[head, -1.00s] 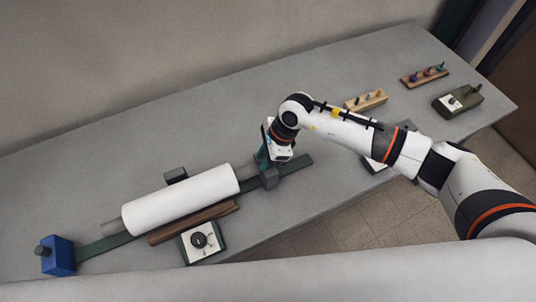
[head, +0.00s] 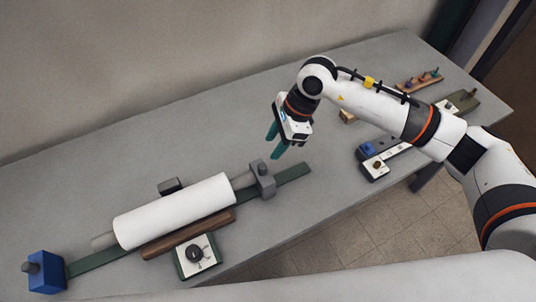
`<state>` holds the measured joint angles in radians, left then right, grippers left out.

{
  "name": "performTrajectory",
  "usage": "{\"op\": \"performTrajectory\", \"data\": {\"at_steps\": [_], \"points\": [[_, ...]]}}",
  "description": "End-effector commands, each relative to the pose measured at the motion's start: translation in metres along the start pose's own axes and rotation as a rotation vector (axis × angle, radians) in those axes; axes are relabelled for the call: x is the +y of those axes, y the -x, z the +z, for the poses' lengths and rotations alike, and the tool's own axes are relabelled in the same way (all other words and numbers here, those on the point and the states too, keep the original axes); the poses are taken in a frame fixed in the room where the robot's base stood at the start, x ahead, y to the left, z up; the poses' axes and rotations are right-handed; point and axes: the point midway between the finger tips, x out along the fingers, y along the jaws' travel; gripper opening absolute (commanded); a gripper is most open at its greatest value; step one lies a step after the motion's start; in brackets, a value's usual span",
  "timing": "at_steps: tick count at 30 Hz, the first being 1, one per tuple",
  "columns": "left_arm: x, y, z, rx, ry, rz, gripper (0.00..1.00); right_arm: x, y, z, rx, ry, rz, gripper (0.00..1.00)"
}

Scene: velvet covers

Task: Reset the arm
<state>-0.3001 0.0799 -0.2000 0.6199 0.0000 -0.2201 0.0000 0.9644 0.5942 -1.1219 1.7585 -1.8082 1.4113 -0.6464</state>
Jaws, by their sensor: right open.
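My right arm comes in from the right, and my right gripper (head: 277,145) hangs above the table, pointing down. Its teal fingers are apart with nothing between them. Below and left of it lies a white roller (head: 175,210) on a dark green rail (head: 292,173). A grey end block (head: 263,180) stands at the roller's right end, apart from the fingers. A blue block with a grey knob (head: 46,272) stands at the rail's left end. My left gripper is not in view.
A brown wooden bar (head: 188,235) and a white dial box (head: 196,255) lie in front of the roller. A small dark block (head: 170,186) is behind it. Control boxes (head: 375,168) and a peg rack (head: 418,82) are on the right. The table's (head: 110,160) back left is clear.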

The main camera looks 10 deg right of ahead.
Motion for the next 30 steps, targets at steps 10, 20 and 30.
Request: {"op": "performTrajectory", "data": {"at_steps": [10, 20, 30], "points": [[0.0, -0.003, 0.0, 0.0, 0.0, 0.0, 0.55, -0.001, 0.015, -0.001, 0.0, 0.001, -0.001, 0.43], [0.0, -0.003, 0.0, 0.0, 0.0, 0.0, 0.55, -0.001, 0.015, 0.0, 0.0, 0.001, -0.001, 0.43], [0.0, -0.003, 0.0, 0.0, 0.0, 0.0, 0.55, -0.042, 0.009, -0.113, 0.574, -0.147, -0.085, 0.43]]}}
